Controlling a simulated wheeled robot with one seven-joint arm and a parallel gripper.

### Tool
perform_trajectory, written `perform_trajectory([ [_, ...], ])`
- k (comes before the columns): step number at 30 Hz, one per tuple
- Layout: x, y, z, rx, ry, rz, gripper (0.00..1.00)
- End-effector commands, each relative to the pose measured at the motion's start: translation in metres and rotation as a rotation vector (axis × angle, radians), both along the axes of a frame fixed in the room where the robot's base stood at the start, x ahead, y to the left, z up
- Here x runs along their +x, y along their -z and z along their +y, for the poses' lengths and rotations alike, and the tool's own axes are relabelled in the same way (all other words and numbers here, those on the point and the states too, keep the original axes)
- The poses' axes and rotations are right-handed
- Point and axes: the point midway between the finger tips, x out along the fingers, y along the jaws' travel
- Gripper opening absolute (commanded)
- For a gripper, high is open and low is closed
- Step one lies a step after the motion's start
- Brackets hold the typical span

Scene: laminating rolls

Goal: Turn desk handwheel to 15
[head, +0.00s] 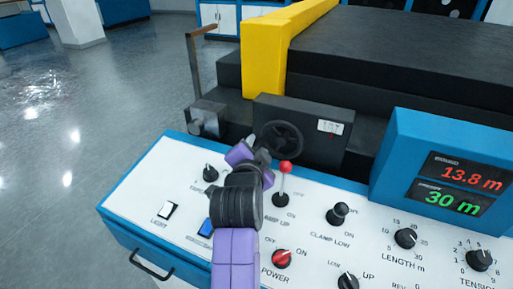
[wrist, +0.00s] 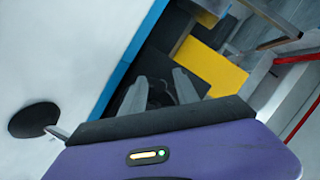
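The black desk handwheel (head: 283,140) stands on the front of a dark box behind the control desk. A small white counter (head: 331,127) sits to its right; its digits are too small to read. My gripper (head: 264,150) is at the wheel's lower left in the head view, its tips partly hidden by my wrist. In the wrist view my gripper's two grey fingers (wrist: 160,92) stand apart, with a dark shape between them that is too dim to make out. I cannot tell whether a finger touches the wheel.
A red-knobbed lever (head: 285,168) stands close to the right of my wrist. The blue-edged desk carries several knobs and switches (head: 405,238). A display (head: 459,185) reads 13.8 m and 30 m. A yellow frame (head: 262,60) and a crank (head: 196,65) rise behind.

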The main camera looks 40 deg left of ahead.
Motion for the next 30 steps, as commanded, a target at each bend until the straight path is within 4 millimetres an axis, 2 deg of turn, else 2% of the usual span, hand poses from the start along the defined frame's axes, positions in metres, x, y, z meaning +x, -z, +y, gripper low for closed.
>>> perform_trajectory([
  [3,0.000,0.000,0.000,0.000,0.000,0.000,0.37],
  [9,0.000,0.000,0.000,0.000,0.000,0.000,0.00],
  [20,0.000,0.001,-0.001,-0.021,0.000,-0.005,0.00],
  [30,0.001,0.011,-0.004,-0.205,0.001,-0.048,0.00],
])
